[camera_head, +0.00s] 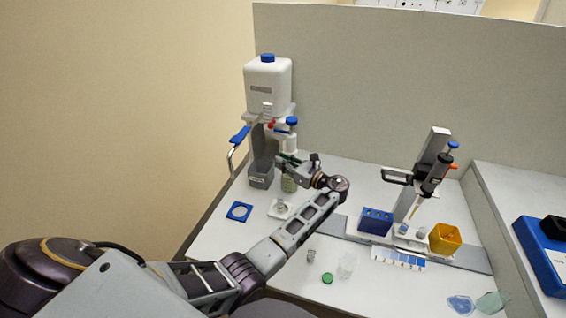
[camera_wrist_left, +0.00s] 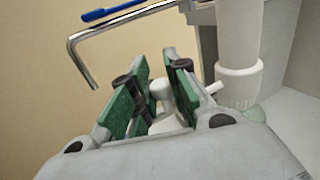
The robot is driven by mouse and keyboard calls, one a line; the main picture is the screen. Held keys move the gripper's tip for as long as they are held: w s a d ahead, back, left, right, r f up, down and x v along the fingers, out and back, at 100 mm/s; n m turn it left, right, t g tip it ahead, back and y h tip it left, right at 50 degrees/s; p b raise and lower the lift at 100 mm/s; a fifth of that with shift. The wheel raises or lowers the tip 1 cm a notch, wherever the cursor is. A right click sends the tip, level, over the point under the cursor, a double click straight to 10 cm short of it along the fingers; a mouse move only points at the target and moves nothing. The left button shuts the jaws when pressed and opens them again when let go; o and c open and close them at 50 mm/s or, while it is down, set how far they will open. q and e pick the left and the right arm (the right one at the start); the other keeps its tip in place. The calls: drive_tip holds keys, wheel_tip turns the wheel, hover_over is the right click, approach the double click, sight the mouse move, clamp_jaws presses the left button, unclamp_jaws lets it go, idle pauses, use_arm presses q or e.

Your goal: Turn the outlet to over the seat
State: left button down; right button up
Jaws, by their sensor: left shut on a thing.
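A white dispenser bottle (camera_head: 267,88) with a blue cap stands at the back left. A bent metal outlet tube (camera_head: 233,157) with a blue lever (camera_head: 240,136) sticks out on its left and points down. The tube also shows at the upper left of the left wrist view (camera_wrist_left: 120,27). My left gripper (camera_head: 284,160) is at the dispenser's lower right. In the left wrist view its green-padded fingers (camera_wrist_left: 158,92) are around a small white knob-like part (camera_wrist_left: 160,89), apart from the tube. A blue square with a pale ring (camera_head: 239,211) and a white square holder (camera_head: 280,208) lie in front; which is the seat is unclear.
A pipette stand (camera_head: 430,165), blue rack (camera_head: 375,222) and yellow tub (camera_head: 445,238) are right of my arm. A green cap (camera_head: 327,278) lies in front. A grey partition (camera_head: 400,90) closes the back.

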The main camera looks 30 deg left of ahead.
use_arm(q)
drive_tip(key=c, duration=1.4)
unclamp_jaws()
drive_tip(key=shift+o, duration=0.2)
drive_tip(key=v, duration=1.2)
drive_tip(key=shift+d, duration=0.1)
